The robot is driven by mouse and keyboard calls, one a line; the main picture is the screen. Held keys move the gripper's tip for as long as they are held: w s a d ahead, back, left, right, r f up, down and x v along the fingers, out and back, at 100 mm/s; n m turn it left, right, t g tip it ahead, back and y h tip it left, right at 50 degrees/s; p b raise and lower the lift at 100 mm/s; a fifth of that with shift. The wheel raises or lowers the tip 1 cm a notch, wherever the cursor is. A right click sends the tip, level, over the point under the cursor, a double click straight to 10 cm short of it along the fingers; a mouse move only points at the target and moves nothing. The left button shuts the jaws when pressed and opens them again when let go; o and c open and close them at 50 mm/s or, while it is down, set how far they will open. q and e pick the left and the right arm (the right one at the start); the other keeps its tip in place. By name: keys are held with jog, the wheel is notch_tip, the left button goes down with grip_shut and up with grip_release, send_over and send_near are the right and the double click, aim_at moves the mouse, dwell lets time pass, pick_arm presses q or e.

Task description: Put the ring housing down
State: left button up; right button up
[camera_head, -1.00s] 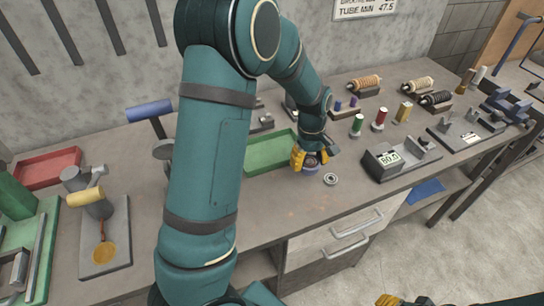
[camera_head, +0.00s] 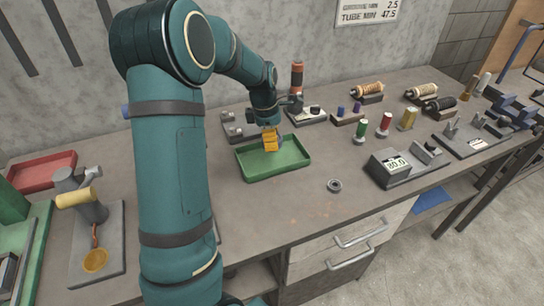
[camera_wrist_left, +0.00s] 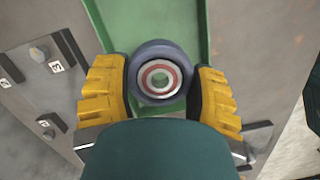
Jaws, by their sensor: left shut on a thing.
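My left gripper (camera_head: 270,141) is over the green tray (camera_head: 288,172) in the head view. In the left wrist view its yellow fingers (camera_wrist_left: 160,92) are shut on the ring housing (camera_wrist_left: 160,51), a dark blue-grey ring with a pale and red inner ring and a hole in the middle. The tray (camera_wrist_left: 192,20) shows behind the housing there. In the head view the fingers hide the housing. I cannot tell whether the housing touches the tray floor. My right gripper does not show.
A small metal ring (camera_head: 334,186) lies on the bench right of the tray. A gauge with a display (camera_head: 396,164) stands farther right, with green and red spools (camera_head: 383,124) behind it. A red tray (camera_head: 42,172) is at the far left. The bench in front of the green tray is clear.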

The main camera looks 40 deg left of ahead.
aim_at(273, 160)
pick_arm(q)
notch_tip(273, 160, down, 6)
jog(key=shift+f+b, duration=0.15)
jog(key=shift+b, duration=0.55)
jog(key=o, duration=1)
jog(key=shift+f, duration=0.1)
jog(key=r+p, duration=0.1)
jog(key=r, duration=0.3)
jog(key=a+r+p, duration=0.1)
jog(key=r, duration=0.3)
jog(key=s+r, duration=0.1)
jog(key=r, duration=0.3)
jog(key=shift+s+a+r+p, duration=0.1)
jog(key=shift+a+p, duration=0.05)
jog(key=shift+p, duration=0.25)
